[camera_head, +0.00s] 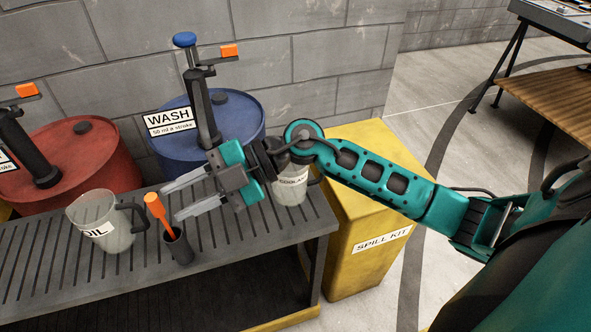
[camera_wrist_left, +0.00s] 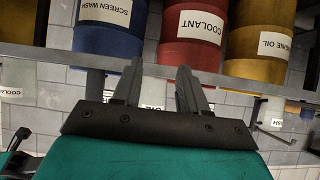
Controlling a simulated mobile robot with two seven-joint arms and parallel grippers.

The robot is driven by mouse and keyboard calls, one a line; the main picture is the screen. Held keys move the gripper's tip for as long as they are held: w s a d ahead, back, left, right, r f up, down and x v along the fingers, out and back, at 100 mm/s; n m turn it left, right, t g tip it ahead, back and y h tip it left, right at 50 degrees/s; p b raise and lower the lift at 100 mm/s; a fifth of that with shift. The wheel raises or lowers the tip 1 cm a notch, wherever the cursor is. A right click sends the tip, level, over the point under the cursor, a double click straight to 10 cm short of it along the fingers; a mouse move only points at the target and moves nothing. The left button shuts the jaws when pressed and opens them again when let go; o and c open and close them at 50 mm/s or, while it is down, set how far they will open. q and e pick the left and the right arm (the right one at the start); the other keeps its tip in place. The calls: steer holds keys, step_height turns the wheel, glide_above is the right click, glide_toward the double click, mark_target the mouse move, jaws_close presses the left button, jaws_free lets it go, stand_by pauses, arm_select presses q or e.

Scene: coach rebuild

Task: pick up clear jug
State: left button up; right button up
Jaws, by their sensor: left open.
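A clear jug (camera_head: 101,222) labelled OIL, with a dark handle on its right side, stands upright on the slatted bench. A second see-through jug (camera_head: 290,188), labelled COOLANT, stands at the bench's right end, partly hidden behind my right wrist. My right gripper (camera_head: 169,203) is open and empty, above the bench between the two jugs, its fingers pointing left. My left gripper (camera_wrist_left: 160,75) is open in the left wrist view. A pale labelled thing (camera_wrist_left: 153,102) shows between its fingers, mostly hidden; I cannot tell whether it is a jug. The left gripper is not in the head view.
An orange-handled tool stands in a dark cup (camera_head: 178,247) close to my right fingers. A blue WASH drum (camera_head: 235,125) and a red drum (camera_head: 100,150), both with pumps, stand behind the bench (camera_head: 130,285). A yellow spill kit bin (camera_head: 350,255) is right of it.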

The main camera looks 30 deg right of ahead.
steer(key=w+d+f+g+h+p, duration=0.1)
steer(key=w+d+f+g+h, duration=0.1)
steer(key=d+f+h, duration=0.4)
step_height(320, 180, up, 3)
steer(key=m+h+p, duration=0.1)
steer(key=m+h, duration=0.3)
steer(key=h, duration=0.5)
glide_above(304, 171)
steer(key=shift+d, duration=0.1)
steer(key=shift+g, duration=0.3)
step_height(304, 171, down, 7)
steer(key=shift+w+r, duration=0.15)
step_height(304, 171, down, 6)
steer(key=shift+r+b, duration=0.1)
steer(key=shift+b, duration=0.3)
jaws_close()
steer(key=shift+w+r, duration=0.1)
